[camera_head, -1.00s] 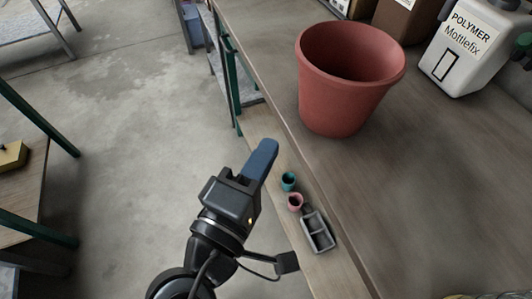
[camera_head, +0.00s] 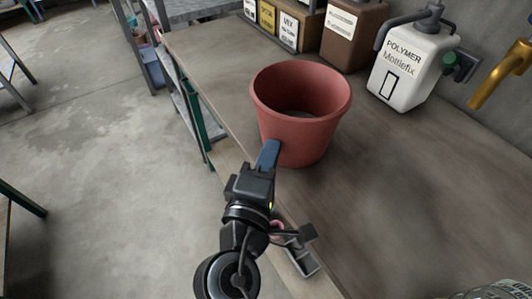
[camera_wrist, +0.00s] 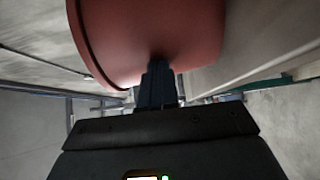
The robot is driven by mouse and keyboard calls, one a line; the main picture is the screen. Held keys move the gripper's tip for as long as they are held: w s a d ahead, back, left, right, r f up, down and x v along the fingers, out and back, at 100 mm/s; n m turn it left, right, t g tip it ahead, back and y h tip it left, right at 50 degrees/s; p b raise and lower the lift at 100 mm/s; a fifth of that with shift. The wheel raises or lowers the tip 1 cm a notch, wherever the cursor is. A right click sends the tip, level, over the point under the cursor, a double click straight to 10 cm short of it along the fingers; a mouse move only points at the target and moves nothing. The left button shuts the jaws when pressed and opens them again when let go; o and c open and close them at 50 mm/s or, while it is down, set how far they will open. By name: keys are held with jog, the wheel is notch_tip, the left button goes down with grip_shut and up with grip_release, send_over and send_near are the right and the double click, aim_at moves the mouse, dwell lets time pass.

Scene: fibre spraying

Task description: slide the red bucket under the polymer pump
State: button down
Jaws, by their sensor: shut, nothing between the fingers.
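The red bucket (camera_head: 303,112) stands upright on the workbench, near its left edge, and looks empty. It also fills the upper part of the wrist view (camera_wrist: 150,35). My gripper (camera_head: 270,150) is shut and empty, with its blue fingers at the lower left side of the bucket. In the wrist view the fingertips (camera_wrist: 158,72) meet the bucket's wall or lie very close to it; I cannot tell which. The white polymer pump bottle (camera_head: 408,72), labelled POLYMER Mottlefix, stands behind and to the right of the bucket, with a grey pump head on top. The bucket is apart from it.
A brown container (camera_head: 352,35) and labelled boxes (camera_head: 275,22) stand along the back. A brass tap (camera_head: 500,75) juts from the wall at right. A grey tray (camera_head: 302,258) lies on the lower ledge. Bare bench (camera_head: 420,190) lies right of the bucket.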

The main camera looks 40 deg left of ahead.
jog(key=w+d, duration=0.2)
jog(key=w, duration=0.2)
jog(key=w+d+p, duration=0.1)
jog(key=w+d, duration=0.1)
jog(key=w, duration=0.3)
jog(key=w+d+p, duration=0.1)
jog(key=w+d, duration=0.1)
jog(key=w, duration=0.2)
jog(key=shift+w+d, duration=0.2)
jog(key=shift+w, duration=0.2)
jog(key=shift+s, duration=0.2)
jog(key=shift+a, duration=0.1)
